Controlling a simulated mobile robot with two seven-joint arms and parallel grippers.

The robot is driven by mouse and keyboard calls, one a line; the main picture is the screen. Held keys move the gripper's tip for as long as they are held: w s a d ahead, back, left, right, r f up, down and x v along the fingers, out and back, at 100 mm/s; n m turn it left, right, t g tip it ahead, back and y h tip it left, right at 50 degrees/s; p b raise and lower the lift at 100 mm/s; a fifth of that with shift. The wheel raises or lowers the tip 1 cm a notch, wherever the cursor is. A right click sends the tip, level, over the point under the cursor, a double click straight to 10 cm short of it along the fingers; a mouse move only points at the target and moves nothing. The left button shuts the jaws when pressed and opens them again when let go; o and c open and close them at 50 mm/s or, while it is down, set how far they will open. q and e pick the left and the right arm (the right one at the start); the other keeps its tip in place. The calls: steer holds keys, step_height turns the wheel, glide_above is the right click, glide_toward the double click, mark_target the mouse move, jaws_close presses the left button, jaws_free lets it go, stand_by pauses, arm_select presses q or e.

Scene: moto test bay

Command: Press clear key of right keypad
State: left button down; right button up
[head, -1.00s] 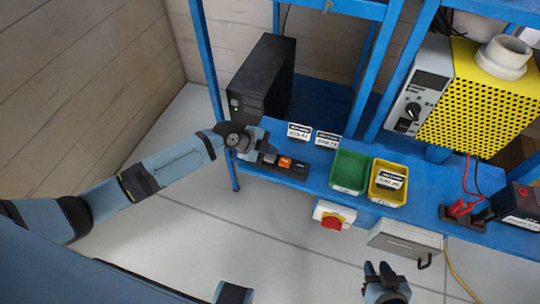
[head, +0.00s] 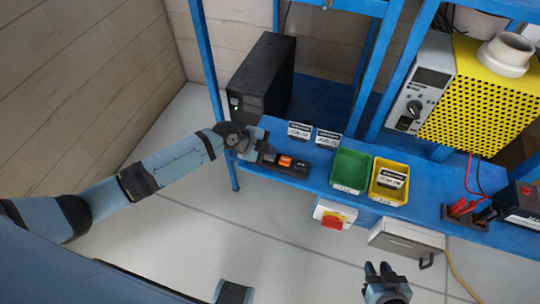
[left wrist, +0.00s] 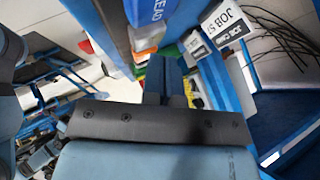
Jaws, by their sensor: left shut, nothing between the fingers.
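A low dark strip with an orange key (head: 286,161) and a dark key block (head: 301,165) lies on the blue shelf near its front left edge. Its key legends are too small to read, and I cannot tell which part is the right keypad. My left gripper (head: 266,154) is shut and empty at the strip's left end, hiding part of it. I cannot tell whether it touches. In the left wrist view its shut fingers (left wrist: 166,82) point away from the camera. My right gripper (head: 378,268) seems open and empty below the shelf, far from the strip.
A black case (head: 262,77) stands behind the left gripper. Two label cards (head: 299,130) stand behind the strip. A green bin (head: 350,171) and a yellow bin (head: 389,183) sit to its right. A red switch (head: 333,220) and grey box (head: 405,240) hang at the shelf front.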

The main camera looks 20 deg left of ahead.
mark_target(269, 157)
arm_select(q)
steer(key=shift+f+b, duration=0.5)
stand_by(0.7)
steer(key=shift+r, duration=0.15)
steer(key=shift+r+p, duration=0.6)
steer(key=shift+r, duration=0.2)
steer(key=shift+r+p, duration=1.7)
steer(key=shift+r, duration=0.85)
steer(key=shift+f, duration=0.1)
